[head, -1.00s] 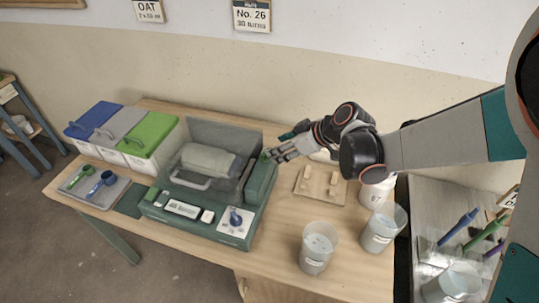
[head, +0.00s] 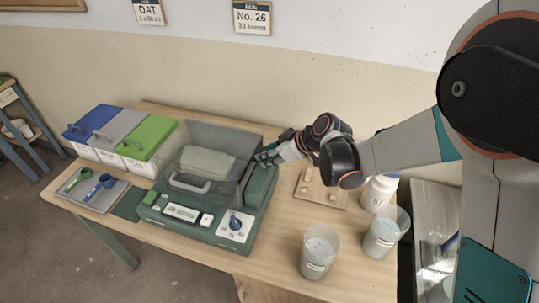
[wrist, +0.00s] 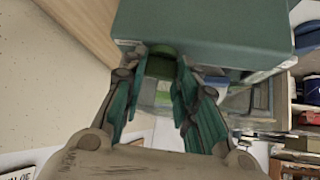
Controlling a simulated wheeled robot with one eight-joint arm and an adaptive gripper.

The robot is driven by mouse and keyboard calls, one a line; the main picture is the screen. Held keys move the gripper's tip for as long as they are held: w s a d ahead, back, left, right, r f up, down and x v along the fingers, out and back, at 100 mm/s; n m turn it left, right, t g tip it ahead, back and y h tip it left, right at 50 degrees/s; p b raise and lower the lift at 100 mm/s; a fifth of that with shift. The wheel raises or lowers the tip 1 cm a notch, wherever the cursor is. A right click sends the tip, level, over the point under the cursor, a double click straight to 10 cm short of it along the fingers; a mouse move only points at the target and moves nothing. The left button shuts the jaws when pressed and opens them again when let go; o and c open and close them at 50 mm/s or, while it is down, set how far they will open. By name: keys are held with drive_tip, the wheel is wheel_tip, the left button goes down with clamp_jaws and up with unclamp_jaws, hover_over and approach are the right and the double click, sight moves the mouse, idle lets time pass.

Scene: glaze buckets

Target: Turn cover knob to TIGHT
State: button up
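The green machine (head: 205,228) stands on the table with a clear cover (head: 226,135) over its top. In the wrist view a dark green round knob (wrist: 163,66) sticks out from the machine's teal side. My gripper (wrist: 162,62) has one finger on each side of this knob, with the tips close to it. I cannot tell whether the tips press on it. In the head view my gripper (head: 262,158) is at the machine's right side and hides the knob. A blue pointer knob (head: 236,224) sits on a white plate on the front panel. No TIGHT mark is readable.
Bins with blue, grey and green lids (head: 148,138) stand left of the machine, near a tray with scoops (head: 98,202). A wooden board (head: 320,203), a white jar (head: 379,194) and two clear cups (head: 318,266) (head: 383,245) stand to the right.

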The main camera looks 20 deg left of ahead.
idle(0.3)
drive_tip(key=shift+s+a+m+t+b, duration=0.1)
drive_tip(key=shift+s+m+t+b, duration=0.1)
drive_tip(key=shift+m+t, duration=0.4)
drive_tip(key=shift+s+m+t+b, duration=0.1)
drive_tip(key=shift+m+t+b, duration=0.1)
drive_tip(key=shift+m+t, duration=0.35)
drive_tip(key=shift+s+a+m+t+h+b, duration=0.1)
drive_tip(key=shift+m+t+h+b, duration=0.1)
drive_tip(key=shift+m+t+h, duration=0.45)
drive_tip(key=shift+m+t+h+b, duration=0.15)
drive_tip(key=shift+m+t, duration=0.05)
drive_tip(key=shift+m, duration=1.1)
drive_tip(key=o, duration=1.1)
drive_tip(key=shift+c, duration=0.2)
